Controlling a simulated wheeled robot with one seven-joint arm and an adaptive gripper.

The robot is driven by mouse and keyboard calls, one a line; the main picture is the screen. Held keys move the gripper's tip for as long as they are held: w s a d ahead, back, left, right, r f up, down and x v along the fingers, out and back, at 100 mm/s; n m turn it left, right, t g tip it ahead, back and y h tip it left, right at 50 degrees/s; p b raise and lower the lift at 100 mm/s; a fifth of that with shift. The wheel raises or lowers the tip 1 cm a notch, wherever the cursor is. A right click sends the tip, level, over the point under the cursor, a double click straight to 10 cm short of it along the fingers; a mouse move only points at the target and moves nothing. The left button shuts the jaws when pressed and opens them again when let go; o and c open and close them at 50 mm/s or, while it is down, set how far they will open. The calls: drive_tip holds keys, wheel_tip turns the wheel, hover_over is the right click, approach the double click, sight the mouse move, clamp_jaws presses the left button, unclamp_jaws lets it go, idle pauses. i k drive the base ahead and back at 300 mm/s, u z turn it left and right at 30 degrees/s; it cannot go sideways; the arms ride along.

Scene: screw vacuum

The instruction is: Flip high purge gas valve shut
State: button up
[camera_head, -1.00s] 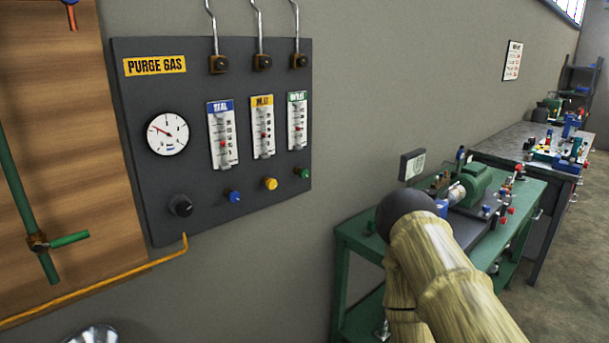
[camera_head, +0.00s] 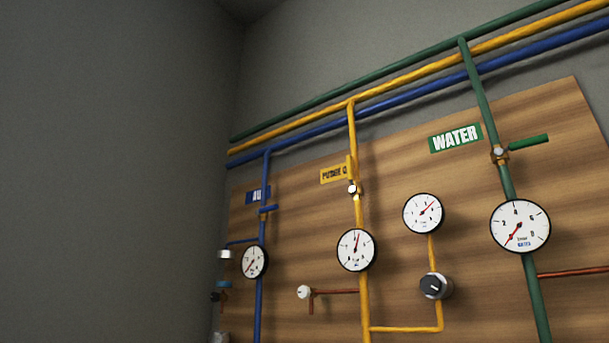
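The purge gas valve (camera_head: 352,188) sits high on the yellow vertical pipe (camera_head: 361,285) on a wooden board. Its short yellow handle (camera_head: 353,168) appears to point up, in line with the pipe, and it overlaps the right end of the yellow label (camera_head: 334,174) that reads "PURGE G". A round gauge (camera_head: 356,250) is on the same pipe just below the valve. My gripper is not in view, and nothing touches the valve.
The wooden board (camera_head: 560,110) also carries a green water pipe (camera_head: 482,95) with a valve whose green handle (camera_head: 528,143) points sideways, and a blue pipe (camera_head: 259,310) at left. A bare grey wall (camera_head: 110,170) fills the left.

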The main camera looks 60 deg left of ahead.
sight(349, 165)
drive_tip(key=u, duration=3.55)
drive_tip(key=k, duration=0.7)
drive_tip(key=z, duration=1.05)
drive_tip(key=i, duration=0.25)
